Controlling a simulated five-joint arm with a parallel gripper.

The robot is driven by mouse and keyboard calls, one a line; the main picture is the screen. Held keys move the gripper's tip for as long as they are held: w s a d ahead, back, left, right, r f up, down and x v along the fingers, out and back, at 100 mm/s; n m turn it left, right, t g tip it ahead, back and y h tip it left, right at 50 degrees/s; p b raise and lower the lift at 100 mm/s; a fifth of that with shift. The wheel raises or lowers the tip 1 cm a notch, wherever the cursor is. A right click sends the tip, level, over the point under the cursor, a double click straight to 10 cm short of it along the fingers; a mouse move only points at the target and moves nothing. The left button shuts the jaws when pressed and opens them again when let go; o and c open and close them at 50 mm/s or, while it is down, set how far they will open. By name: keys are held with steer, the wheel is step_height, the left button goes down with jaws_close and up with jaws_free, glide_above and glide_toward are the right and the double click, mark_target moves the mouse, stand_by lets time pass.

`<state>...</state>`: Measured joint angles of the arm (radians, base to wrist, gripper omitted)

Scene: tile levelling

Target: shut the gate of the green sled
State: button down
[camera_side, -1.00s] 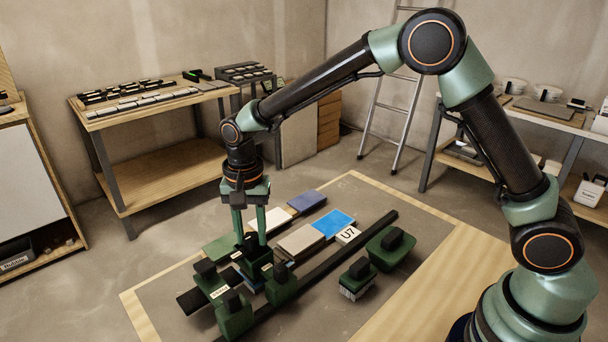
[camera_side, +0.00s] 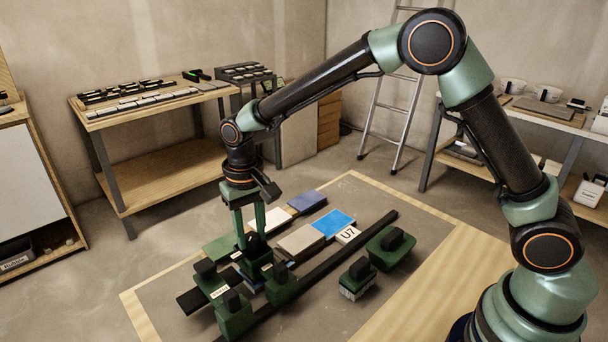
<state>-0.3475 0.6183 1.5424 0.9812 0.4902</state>
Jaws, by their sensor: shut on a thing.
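The green sled (camera_side: 254,271) is a dark green block assembly on the board, at the lower middle of the side view. My gripper (camera_side: 252,242) points straight down over it, its two pale green fingers on either side of a black knob on top of the sled. It is shut on that knob. The fingers and neighbouring green blocks hide much of the sled, and I cannot tell how far its gate is turned.
Green blocks with black knobs stand close by, at left (camera_side: 208,278), in front (camera_side: 234,316) and at right (camera_side: 281,286). A dark rail (camera_side: 340,249) runs diagonally beside them. Beige (camera_side: 300,241) and blue (camera_side: 333,223) tiles lie behind. The board's right side (camera_side: 420,290) is clear.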

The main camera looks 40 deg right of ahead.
mark_target(252, 236)
steer(key=n, duration=0.5)
steer(key=shift+n, duration=0.3)
steer(key=n, duration=0.4)
steer(key=shift+n, duration=0.4)
steer(key=shift+r, duration=0.1)
steer(key=c, duration=0.5)
jaws_free()
step_height(252, 236, up, 12)
